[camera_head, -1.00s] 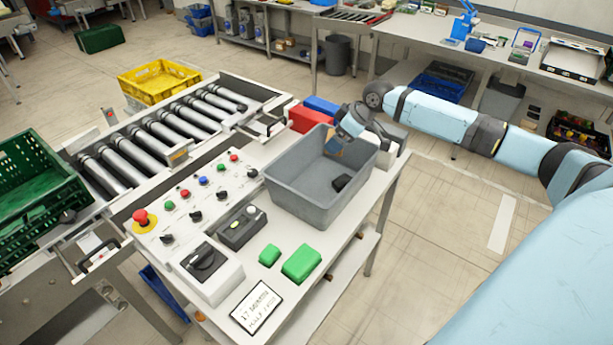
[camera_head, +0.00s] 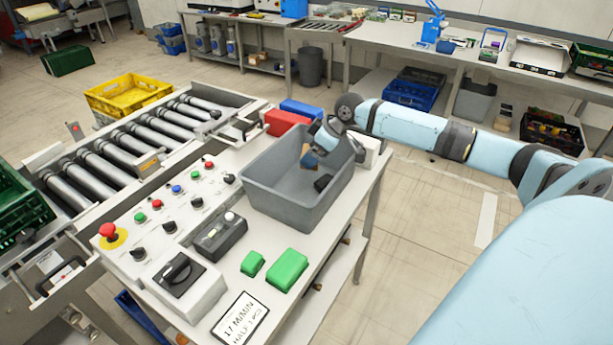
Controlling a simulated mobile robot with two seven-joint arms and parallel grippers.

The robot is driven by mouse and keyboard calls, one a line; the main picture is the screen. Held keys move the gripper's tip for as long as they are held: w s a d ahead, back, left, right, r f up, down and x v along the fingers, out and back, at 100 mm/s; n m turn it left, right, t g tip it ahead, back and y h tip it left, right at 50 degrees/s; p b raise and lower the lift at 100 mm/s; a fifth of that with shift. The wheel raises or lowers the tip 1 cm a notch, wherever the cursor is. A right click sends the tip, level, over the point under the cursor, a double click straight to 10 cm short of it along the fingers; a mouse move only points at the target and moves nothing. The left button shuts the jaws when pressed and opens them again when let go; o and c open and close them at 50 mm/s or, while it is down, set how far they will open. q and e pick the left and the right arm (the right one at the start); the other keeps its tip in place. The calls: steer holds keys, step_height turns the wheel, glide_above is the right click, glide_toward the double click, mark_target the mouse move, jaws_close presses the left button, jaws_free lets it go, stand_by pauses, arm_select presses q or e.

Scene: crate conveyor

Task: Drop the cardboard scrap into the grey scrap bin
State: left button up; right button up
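The grey scrap bin (camera_head: 283,203) stands on the white control table, open at the top. My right gripper (camera_head: 314,151) reaches in from the right over the bin's far part, pointing down. A small brown cardboard scrap (camera_head: 308,159) is at its fingertips, low in the bin's opening, and the gripper appears shut on it. The fingers are small and partly hidden. I cannot tell whether the scrap touches the bin. A small black object (camera_head: 322,183) lies inside the bin. My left gripper is not in view.
A red box (camera_head: 286,122) and a blue box (camera_head: 301,108) stand behind the bin. Green blocks (camera_head: 287,270) and a button panel (camera_head: 170,205) are in front and left. A roller conveyor (camera_head: 140,140) with a yellow crate (camera_head: 128,94) lies farther left.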

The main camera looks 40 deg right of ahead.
steer(key=o, duration=0.6)
steer(key=b+v, duration=0.1)
steer(key=v, duration=1.3)
